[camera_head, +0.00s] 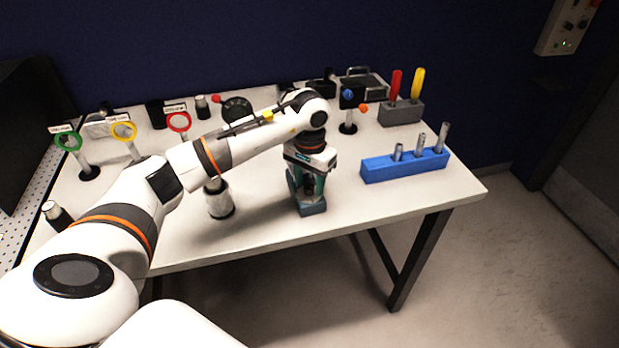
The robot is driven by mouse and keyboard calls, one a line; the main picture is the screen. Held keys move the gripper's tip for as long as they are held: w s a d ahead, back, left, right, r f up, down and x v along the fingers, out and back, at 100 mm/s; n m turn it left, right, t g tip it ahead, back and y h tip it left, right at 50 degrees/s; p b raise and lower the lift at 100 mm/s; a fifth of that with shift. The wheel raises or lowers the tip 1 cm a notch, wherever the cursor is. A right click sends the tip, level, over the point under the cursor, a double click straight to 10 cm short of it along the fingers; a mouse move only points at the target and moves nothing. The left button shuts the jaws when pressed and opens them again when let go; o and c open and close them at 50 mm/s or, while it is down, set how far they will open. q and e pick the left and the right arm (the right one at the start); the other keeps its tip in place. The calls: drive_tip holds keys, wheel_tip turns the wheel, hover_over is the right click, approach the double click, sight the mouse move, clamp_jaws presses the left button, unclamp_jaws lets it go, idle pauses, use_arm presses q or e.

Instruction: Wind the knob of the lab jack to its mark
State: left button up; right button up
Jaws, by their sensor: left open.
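My left gripper (308,188) points down over the front middle of the white table. It is open around or just above a small device with a blue-grey base (313,208), which could be the lab jack. The gripper and wrist cover most of this device. Its knob and the mark cannot be made out, and I cannot tell whether the fingers touch it. My right gripper is not in view.
A blue block (405,166) with several metal pegs stands to the right. Behind it is a grey holder (401,113) with red and yellow handles. A metal cylinder (219,200) stands left of the gripper. Coloured rings on stands line the left. The front right tabletop is clear.

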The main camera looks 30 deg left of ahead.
use_arm(q)
drive_tip(key=shift+f, duration=0.1)
drive_tip(key=c, duration=1)
